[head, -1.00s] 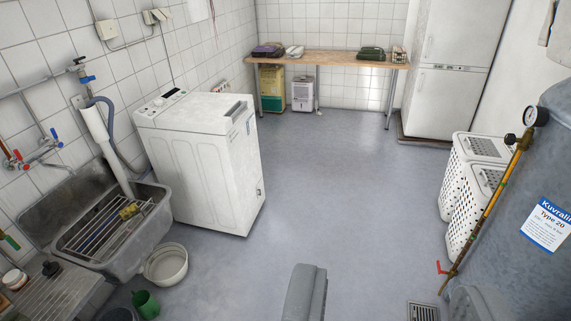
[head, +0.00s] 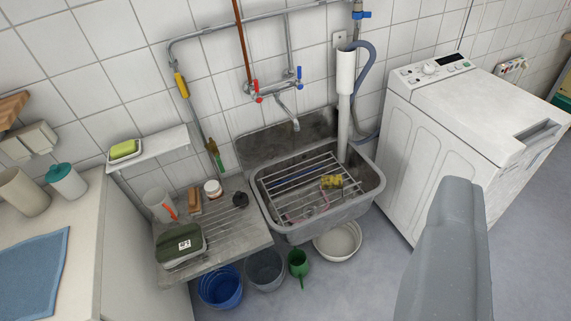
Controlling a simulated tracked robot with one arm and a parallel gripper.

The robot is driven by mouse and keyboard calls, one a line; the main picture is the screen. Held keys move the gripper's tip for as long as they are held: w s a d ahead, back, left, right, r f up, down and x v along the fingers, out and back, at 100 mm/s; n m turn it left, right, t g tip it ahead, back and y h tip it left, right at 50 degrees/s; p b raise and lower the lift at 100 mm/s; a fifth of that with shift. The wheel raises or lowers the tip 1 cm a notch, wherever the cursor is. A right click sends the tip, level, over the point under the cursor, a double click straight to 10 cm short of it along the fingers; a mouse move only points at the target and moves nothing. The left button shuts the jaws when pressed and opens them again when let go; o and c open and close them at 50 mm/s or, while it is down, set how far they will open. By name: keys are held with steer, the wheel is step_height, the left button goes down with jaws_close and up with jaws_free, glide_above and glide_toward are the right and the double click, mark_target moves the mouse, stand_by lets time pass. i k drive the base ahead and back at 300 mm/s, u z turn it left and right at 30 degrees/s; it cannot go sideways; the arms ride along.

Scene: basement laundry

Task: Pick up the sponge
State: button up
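A yellow-green block that looks like the sponge (head: 123,149) lies in a white dish on a small wall shelf (head: 150,150), left of the sink. A smaller yellow item (head: 331,181) lies on the wire rack in the grey sink (head: 375,187); I cannot tell whether it is also a sponge. A smooth grey part of my arm rises at the lower right, in front of the washing machine. No gripper fingers show, so I cannot see whether my gripper is open or shut.
Below the shelf, a ribbed drainboard (head: 225,236) holds a lidded green box (head: 180,244), a jug (head: 160,205), a brush and a jar. A white counter (head: 85,235) stands at left. Buckets and a basin (head: 338,241) crowd the floor under the sink. The washing machine (head: 440,130) stands at right.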

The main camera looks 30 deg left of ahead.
mark_target(327, 183)
steer(key=u, duration=0.3)
steer(key=i, duration=0.9)
steer(key=u, duration=0.3)
